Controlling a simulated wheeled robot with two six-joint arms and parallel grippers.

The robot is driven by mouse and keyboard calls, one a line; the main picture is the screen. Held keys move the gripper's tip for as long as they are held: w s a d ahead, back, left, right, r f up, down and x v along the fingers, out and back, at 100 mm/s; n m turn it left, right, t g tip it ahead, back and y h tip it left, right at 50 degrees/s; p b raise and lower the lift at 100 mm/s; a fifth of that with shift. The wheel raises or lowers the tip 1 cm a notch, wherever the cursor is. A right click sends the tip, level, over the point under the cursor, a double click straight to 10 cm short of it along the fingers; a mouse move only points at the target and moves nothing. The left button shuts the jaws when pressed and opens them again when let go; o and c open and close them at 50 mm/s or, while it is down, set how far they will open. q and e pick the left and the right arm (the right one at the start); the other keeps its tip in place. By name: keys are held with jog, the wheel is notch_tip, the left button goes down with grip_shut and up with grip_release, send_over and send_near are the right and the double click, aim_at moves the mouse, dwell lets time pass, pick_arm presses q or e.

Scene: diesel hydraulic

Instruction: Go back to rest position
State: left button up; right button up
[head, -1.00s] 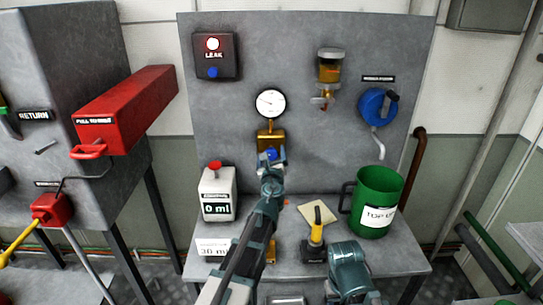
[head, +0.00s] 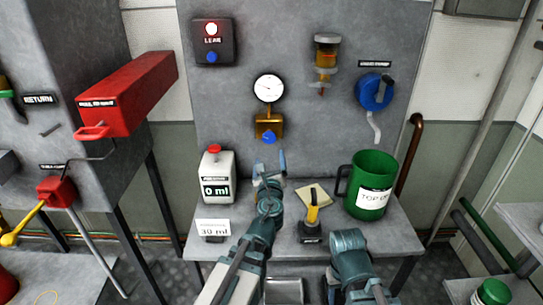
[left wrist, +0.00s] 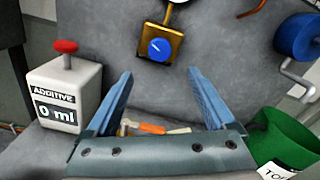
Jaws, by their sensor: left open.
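My left gripper (head: 269,167) is open and empty in the head view, its fingertips just below the blue knob (head: 269,138) on the brass block under the round gauge (head: 269,88). In the left wrist view both blue fingers of the left gripper (left wrist: 161,84) stand wide apart, with the blue knob (left wrist: 160,50) beyond and above them, apart from them. In the head view a teal arm part of mine shows at the bottom right of centre, but no right gripper fingers can be made out.
A white additive bottle (head: 216,175) stands left of the gripper, and a green jug (head: 371,186) stands right. A red box (head: 125,93) juts out at left. The lit leak panel (head: 213,42) is above.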

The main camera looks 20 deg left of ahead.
dwell(0.3)
pick_arm(q)
jog(key=s+d+f+n+g+y+p, duration=0.1)
jog(key=s+d+f+n+g+p, duration=0.15)
jog(key=s+f+n+g, duration=1.1)
jog(key=s+d+f+n+g+h+p, duration=0.1)
jog(key=s+d+f+n+g+h, duration=0.3)
jog(key=s+d+n, duration=0.7)
jog(key=shift+s+d+f+h+p, duration=0.15)
jog(key=shift+s+d+h+p, duration=0.15)
jog(key=shift+s+d+h, duration=0.35)
